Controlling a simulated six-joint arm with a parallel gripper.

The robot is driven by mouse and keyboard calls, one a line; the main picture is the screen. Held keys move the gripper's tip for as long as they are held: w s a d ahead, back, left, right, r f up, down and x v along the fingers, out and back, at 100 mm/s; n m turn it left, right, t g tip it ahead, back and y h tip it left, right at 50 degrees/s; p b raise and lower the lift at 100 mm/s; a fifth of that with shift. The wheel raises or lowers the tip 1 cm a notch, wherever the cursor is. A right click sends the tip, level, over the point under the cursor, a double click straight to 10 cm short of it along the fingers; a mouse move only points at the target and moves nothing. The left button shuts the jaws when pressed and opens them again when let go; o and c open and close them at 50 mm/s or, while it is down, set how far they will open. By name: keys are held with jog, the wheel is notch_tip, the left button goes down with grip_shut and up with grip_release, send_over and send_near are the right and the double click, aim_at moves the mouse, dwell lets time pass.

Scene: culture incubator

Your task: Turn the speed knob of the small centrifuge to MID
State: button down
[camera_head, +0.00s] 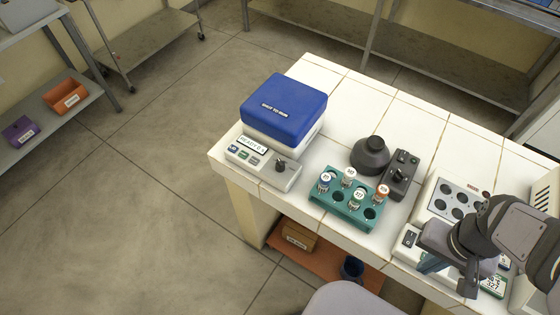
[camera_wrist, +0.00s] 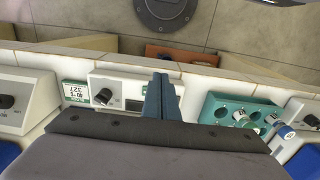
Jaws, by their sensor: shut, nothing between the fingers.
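The small centrifuge (camera_head: 285,108) stands at the left end of the white-tiled bench, with a closed blue lid and a pale sloping front panel. Its panel has a small display reading READY, coloured buttons and a dark speed knob (camera_head: 281,165) at the right. The knob's marks are too small to read. In the wrist view, part of the panel (camera_wrist: 298,108) and a dark knob (camera_wrist: 310,120) show at the right edge. My gripper (camera_head: 430,264) is at the bench's right, above another instrument, far from the knob. In the wrist view its fingers (camera_wrist: 162,97) are together and empty.
A teal rack (camera_head: 322,196) with several capped vials stands between the centrifuge and my gripper. Behind it are a dark rounded device (camera_head: 370,156) and a dark switch box (camera_head: 400,176). A white block with dark wells (camera_head: 440,187) stands near my arm.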

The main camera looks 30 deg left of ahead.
jog(key=c, duration=2.1)
grip_release()
jog(key=shift+o, duration=1.4)
jog(key=shift+w+a+r, duration=0.15)
jog(key=shift+w, duration=0.1)
jog(key=w+a+r+n+p, duration=0.2)
jog(key=w+a+r+n, duration=0.15)
jog(key=w+a, duration=0.4)
jog(key=n+p, duration=0.3)
jog(key=n, duration=0.8)
send_over(280, 162)
jog(key=shift+w+d+f+g, duration=0.2)
jog(key=shift+d+f+g, duration=0.05)
jog(key=shift+f+g, duration=0.1)
jog(key=shift+w+a+r+b, duration=0.1)
jog(key=shift+a+r+b, duration=0.1)
jog(key=shift+r+b, duration=0.1)
jog(key=shift+s+f+p, duration=0.2)
jog(key=shift+f+p, duration=1.2)
jog(key=shift+f, duration=2.25)
